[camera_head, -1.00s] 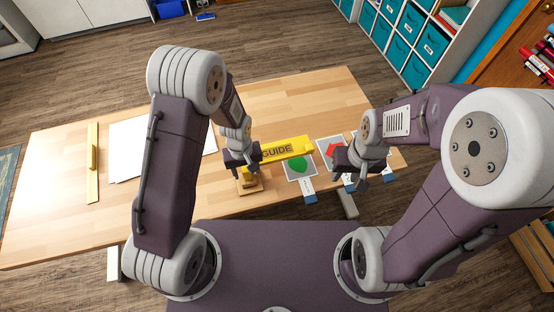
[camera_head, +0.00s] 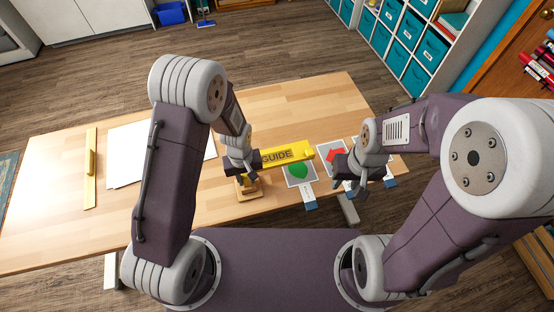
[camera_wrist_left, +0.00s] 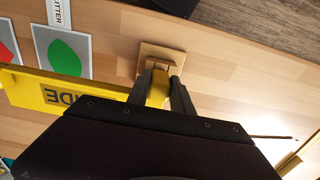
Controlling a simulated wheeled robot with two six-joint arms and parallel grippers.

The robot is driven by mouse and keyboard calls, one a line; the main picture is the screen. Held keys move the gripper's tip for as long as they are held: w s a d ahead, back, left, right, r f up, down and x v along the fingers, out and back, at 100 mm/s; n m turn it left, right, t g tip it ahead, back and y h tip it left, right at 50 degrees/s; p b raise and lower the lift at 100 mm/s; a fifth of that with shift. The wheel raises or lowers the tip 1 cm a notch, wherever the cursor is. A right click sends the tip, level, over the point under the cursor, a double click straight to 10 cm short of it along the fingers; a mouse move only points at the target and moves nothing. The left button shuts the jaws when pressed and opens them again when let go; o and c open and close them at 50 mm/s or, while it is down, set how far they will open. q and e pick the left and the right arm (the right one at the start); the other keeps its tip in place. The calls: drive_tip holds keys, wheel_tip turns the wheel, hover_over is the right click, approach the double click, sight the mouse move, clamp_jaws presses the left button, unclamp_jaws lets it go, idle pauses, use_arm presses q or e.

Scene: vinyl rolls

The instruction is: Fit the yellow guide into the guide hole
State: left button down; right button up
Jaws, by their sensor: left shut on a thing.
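The yellow guide (camera_head: 287,155) is a long bar lettered "GUIDE". It also shows in the left wrist view (camera_wrist_left: 64,96). My left gripper (camera_head: 244,175) is shut on its left end; in the left wrist view its fingers (camera_wrist_left: 160,84) clasp a yellow part. A small wooden block with a slot (camera_head: 252,193), which looks like the guide hole, lies at the table's front edge. It also shows in the left wrist view (camera_wrist_left: 178,56), right by my fingertips. I cannot tell whether the guide touches it. My right gripper (camera_head: 357,186) is over the table's right; its fingers are unclear.
White sheets (camera_head: 130,150) and a yellow straightedge (camera_head: 90,168) lie on the left of the wooden table (camera_head: 60,200). Its back middle is clear.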

use_arm(q)
drive_tip(key=shift+r+p, duration=2.6)
drive_tip(key=shift+r, duration=0.35)
drive_tip(key=shift+n, duration=0.3)
